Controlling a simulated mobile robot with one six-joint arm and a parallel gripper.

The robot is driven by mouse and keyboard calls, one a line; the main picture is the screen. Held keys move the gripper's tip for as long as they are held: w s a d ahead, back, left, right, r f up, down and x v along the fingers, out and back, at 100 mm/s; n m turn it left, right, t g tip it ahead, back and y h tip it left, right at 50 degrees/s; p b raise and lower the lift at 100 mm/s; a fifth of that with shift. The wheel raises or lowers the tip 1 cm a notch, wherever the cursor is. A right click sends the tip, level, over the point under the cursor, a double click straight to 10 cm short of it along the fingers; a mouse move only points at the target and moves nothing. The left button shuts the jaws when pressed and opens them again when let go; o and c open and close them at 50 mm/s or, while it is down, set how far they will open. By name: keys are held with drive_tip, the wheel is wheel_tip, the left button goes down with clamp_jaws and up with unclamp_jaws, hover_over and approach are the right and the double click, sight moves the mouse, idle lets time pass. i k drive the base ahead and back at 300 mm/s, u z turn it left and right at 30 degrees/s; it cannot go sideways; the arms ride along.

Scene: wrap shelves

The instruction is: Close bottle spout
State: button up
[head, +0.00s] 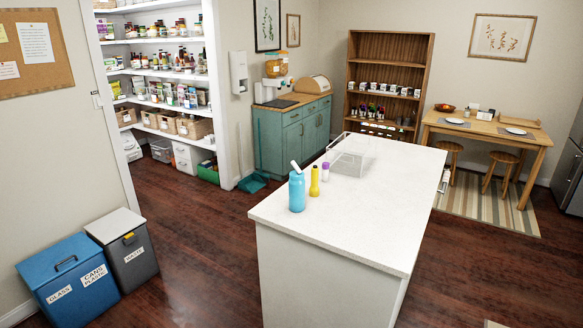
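A light-blue bottle (297,192) stands upright near the left edge of the white island counter (350,212). A white spout (295,167) sticks up from its top and leans to the left, which looks like a raised position. A yellow bottle (314,182) and a small bottle with a purple cap (325,172) stand just to its right and behind it. My gripper is not in view.
Blue and grey bins (70,281) stand at the lower left. A wooden table with stools (490,130) is at the right. The counter's near half and surrounding floor look clear.

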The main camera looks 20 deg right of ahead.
sight(294, 165)
drive_tip(key=u, duration=0.5)
drive_tip(key=i, duration=0.7)
drive_tip(key=u, duration=0.75)
drive_tip(key=i, duration=1.5)
drive_tip(key=z, duration=0.45)
drive_tip(key=i, duration=0.7)
drive_tip(key=z, duration=0.45)
